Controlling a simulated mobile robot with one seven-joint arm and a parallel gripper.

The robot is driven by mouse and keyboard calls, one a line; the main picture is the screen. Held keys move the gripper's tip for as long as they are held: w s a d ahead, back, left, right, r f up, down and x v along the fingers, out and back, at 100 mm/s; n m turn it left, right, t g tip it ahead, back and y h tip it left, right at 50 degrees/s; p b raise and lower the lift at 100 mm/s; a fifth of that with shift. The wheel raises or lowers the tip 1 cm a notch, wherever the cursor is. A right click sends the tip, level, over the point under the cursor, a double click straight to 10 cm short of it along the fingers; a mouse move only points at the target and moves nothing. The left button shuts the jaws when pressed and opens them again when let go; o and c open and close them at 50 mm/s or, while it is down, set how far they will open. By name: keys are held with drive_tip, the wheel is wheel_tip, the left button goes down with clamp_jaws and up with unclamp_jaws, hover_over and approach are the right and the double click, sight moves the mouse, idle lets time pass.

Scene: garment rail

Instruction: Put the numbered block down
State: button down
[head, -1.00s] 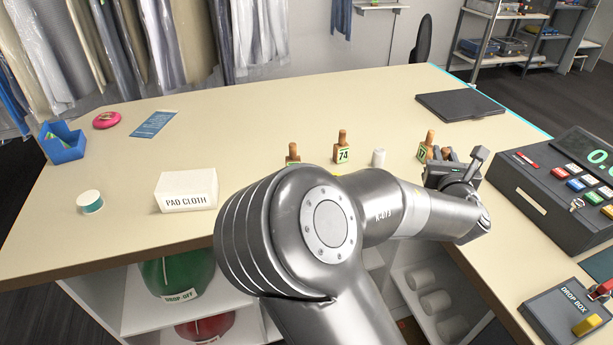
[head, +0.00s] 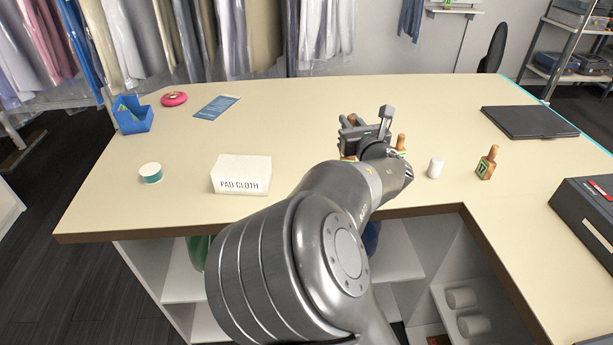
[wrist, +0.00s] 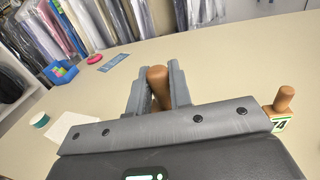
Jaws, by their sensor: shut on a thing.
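My gripper (head: 352,122) is over the middle of the counter, shut on the brown wooden knob of a block (wrist: 158,85). Its number is not visible, and I cannot tell whether it touches the counter. Block 74 (head: 401,141) stands just right of my gripper, partly hidden by my wrist; its label shows in the wrist view (wrist: 280,125). Block 17 (head: 486,167) stands upright farther right. A sliver of brown (head: 346,157) shows below my gripper; I cannot tell what it belongs to.
A white cylinder (head: 436,167) stands between blocks 74 and 17. A pad cloth box (head: 240,175), a teal-banded roll (head: 151,172) and a blue bin (head: 132,115) are to the left. A black folder (head: 527,122) lies at the right. The counter's back middle is clear.

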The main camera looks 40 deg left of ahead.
drive_tip(key=shift+s+a+f, duration=0.65)
drive_tip(key=shift+a+f, duration=1.1)
drive_tip(key=shift+a, duration=0.1)
drive_tip(key=shift+s+a+f, duration=0.6)
drive_tip(key=shift+a+f, duration=1.2)
drive_tip(key=shift+s+a+f, duration=0.65)
drive_tip(key=shift+a+f, duration=1.1)
drive_tip(key=shift+a, duration=0.1)
drive_tip(key=shift+f, duration=0.1)
drive_tip(key=shift+f, duration=0.15)
drive_tip(key=c, duration=1.3)
unclamp_jaws()
drive_tip(key=shift+d, duration=0.1)
drive_tip(key=shift+o, duration=0.2)
drive_tip(key=v, duration=1)
drive_tip(key=shift+s+d+f, duration=0.1)
drive_tip(key=shift+s+f, duration=0.2)
drive_tip(key=shift+s, duration=0.15)
